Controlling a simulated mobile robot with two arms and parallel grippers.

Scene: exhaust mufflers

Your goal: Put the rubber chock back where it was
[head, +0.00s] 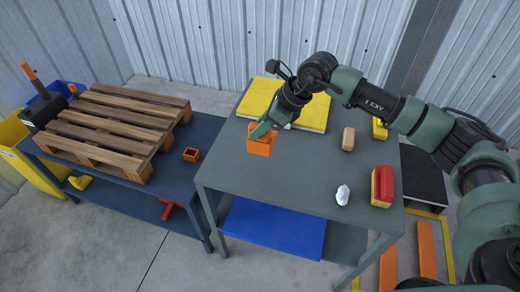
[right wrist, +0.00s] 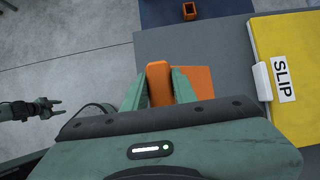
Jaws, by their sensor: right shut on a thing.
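My right gripper (head: 262,130) is shut on an orange block (head: 259,147) over the back left part of the grey table (head: 300,172). In the right wrist view the block (right wrist: 159,82) sits between the two green fingers, and more orange (right wrist: 205,82) shows beyond the right-hand finger. I cannot tell whether that is part of the same block, or whether the block touches the table. It is the likeliest rubber chock, but no label shows. My left gripper (right wrist: 50,107) appears only in the right wrist view, at the far left, with its fingers apart and empty.
A yellow pad (head: 310,112) marked SLIP lies behind my gripper. A tan block (head: 348,139), a crumpled white thing (head: 343,195) and a red-and-yellow block (head: 382,187) stand to the right. A blue table (head: 185,182) holds a pallet (head: 110,125) and a small hollow orange box (head: 191,155).

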